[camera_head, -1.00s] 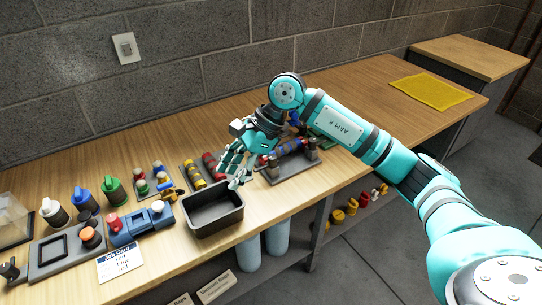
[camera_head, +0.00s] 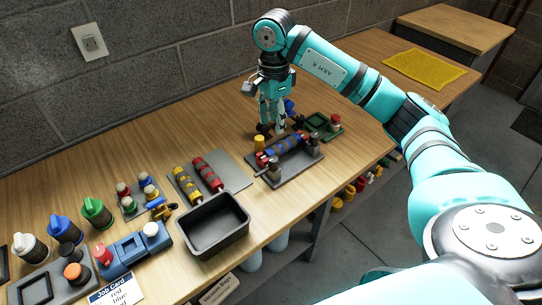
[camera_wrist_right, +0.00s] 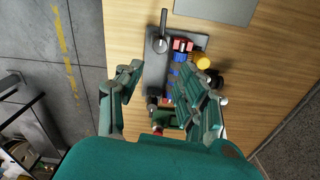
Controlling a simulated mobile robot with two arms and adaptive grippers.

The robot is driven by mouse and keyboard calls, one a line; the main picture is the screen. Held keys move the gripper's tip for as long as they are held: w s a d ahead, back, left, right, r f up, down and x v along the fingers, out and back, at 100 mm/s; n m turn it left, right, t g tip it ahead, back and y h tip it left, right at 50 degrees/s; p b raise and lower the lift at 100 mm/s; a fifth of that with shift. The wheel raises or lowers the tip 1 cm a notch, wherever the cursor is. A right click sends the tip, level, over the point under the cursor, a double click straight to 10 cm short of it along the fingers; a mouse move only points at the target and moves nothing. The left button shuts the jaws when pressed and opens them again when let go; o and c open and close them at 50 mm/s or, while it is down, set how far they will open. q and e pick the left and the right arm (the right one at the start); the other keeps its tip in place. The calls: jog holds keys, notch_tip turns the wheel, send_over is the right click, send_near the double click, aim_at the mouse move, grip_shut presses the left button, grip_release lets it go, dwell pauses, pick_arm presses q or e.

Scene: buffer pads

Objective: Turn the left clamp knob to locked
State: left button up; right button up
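A grey clamp fixture (camera_head: 300,160) holds a blue roller with red bands (camera_head: 284,147) lying across it. A grey clamp knob (camera_head: 275,167) with a thin lever stands at its left end; the knob also shows in the right wrist view (camera_wrist_right: 160,45), its lever pointing up in the picture. Another knob (camera_head: 313,141) stands at the right end. My right gripper (camera_head: 271,130) points down just behind the fixture. In the right wrist view its fingers (camera_wrist_right: 158,85) are apart with nothing between them, and they partly hide the fixture. My left gripper is out of view.
A yellow-topped part (camera_head: 259,142) and a green tray (camera_head: 318,124) stand close to the fixture. A black bin (camera_head: 246,231), yellow (camera_head: 187,185) and red (camera_head: 208,174) rollers lie to the left. The table behind the rollers is clear.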

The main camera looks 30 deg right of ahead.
send_over(273, 158)
jog(key=f, duration=0.6)
jog(key=shift+s+p, duration=0.25)
jog(key=shift+p, duration=0.15)
notch_tip(273, 158, down, 7)
jog(key=shift+w+f+p, duration=0.1)
jog(key=shift+f+p, duration=0.1)
jog(key=shift+p, duration=0.25)
jog(key=shift+f, duration=0.55)
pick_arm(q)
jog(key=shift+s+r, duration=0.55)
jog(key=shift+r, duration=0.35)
pick_arm(e)
grip_shut()
